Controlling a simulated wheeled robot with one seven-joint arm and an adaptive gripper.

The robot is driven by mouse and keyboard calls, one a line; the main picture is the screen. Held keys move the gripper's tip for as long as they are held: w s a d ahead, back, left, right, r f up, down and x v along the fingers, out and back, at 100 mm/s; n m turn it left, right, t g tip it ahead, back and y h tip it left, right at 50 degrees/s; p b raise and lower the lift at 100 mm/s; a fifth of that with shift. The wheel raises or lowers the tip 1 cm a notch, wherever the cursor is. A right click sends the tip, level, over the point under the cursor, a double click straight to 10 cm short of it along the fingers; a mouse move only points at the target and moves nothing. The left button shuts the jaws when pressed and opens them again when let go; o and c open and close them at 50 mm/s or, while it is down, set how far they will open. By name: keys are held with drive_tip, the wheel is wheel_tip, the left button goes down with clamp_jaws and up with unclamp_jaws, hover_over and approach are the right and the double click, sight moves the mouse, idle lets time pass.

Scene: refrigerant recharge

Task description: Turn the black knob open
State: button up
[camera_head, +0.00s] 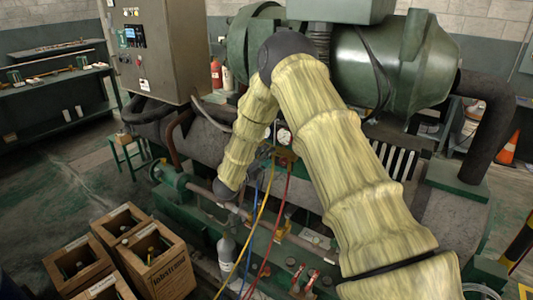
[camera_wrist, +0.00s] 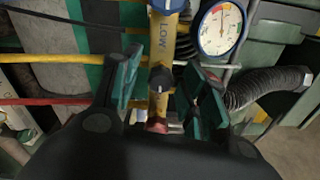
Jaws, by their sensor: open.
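In the wrist view, the black knob (camera_wrist: 161,79) sits on the yellow manifold body (camera_wrist: 163,50), which is marked LOW. My gripper (camera_wrist: 170,84) is open, with one green-padded finger on each side of the knob. Gaps show between the knob and both pads. How far the fingertips reach along the knob's depth I cannot tell. A round white dial gauge (camera_wrist: 220,28) is beside the manifold at upper right. In the head view, the gauges (camera_head: 284,136) show just right of my forearm; my gripper and the knob cannot be made out there.
A yellow hose (camera_wrist: 55,58) and a red hose (camera_wrist: 50,101) run left of the manifold. A black corrugated hose (camera_wrist: 265,87) is close to the right finger. In the head view, wooden crates (camera_head: 160,270) and a grey cylinder (camera_head: 227,252) stand below; a large green machine (camera_head: 395,70) is behind.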

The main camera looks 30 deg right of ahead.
drive_tip(key=shift+w+d, duration=0.15)
drive_tip(key=shift+d, duration=0.25)
clamp_jaws()
